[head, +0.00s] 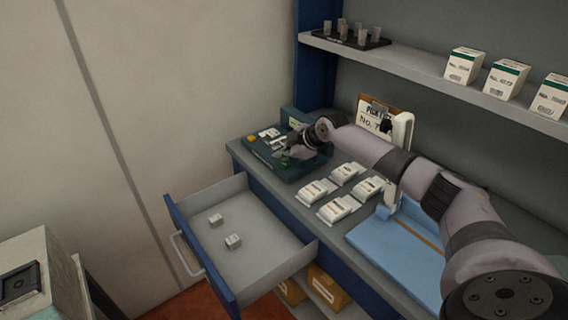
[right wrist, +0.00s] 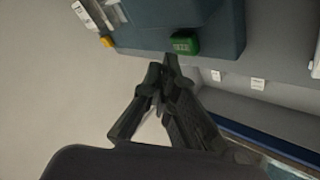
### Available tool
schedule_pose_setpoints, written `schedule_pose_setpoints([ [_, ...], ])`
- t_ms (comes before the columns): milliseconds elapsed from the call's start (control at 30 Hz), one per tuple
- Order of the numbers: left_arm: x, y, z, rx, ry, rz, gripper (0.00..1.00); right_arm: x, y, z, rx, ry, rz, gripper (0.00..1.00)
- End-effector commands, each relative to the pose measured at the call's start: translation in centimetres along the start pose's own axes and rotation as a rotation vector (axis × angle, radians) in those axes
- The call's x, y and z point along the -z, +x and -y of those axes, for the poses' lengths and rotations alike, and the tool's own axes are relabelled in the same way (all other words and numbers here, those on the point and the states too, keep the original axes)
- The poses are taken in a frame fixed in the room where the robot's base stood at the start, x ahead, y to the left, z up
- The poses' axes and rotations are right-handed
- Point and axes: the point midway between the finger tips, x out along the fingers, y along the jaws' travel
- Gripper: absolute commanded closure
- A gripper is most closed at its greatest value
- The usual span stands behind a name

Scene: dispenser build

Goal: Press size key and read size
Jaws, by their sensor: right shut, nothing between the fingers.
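A dark teal machine (head: 262,159) stands at the left end of the counter, with white parts on top and a small yellow button (head: 250,139) at its corner. My right gripper (head: 281,152) is over the machine with its fingers shut and empty. In the right wrist view, the shut fingertips (right wrist: 168,70) appear just below a green block (right wrist: 184,45) with dark markings on the machine's edge. I cannot tell whether they touch it, and the markings are too small to read. The yellow button also shows there (right wrist: 106,41). My left gripper is out of view.
Several white packets (head: 338,208) lie on the counter beside a blue tray (head: 400,253). An open drawer (head: 258,262) with two small white blocks juts out below. The shelf (head: 420,72) holds labelled boxes and a dark rack.

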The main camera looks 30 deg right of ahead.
Motion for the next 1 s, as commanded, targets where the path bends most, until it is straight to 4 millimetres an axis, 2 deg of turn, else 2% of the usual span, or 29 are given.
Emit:
schedule_pose_setpoints([
  [567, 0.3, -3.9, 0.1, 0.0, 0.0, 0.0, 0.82, 2.5, -3.4, -2.5, 0.0, 0.001, -0.001, 1.0],
  [1000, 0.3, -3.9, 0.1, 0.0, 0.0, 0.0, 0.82, 2.5, -3.5, -2.5, 0.0, 0.0, -0.001, 1.0],
])
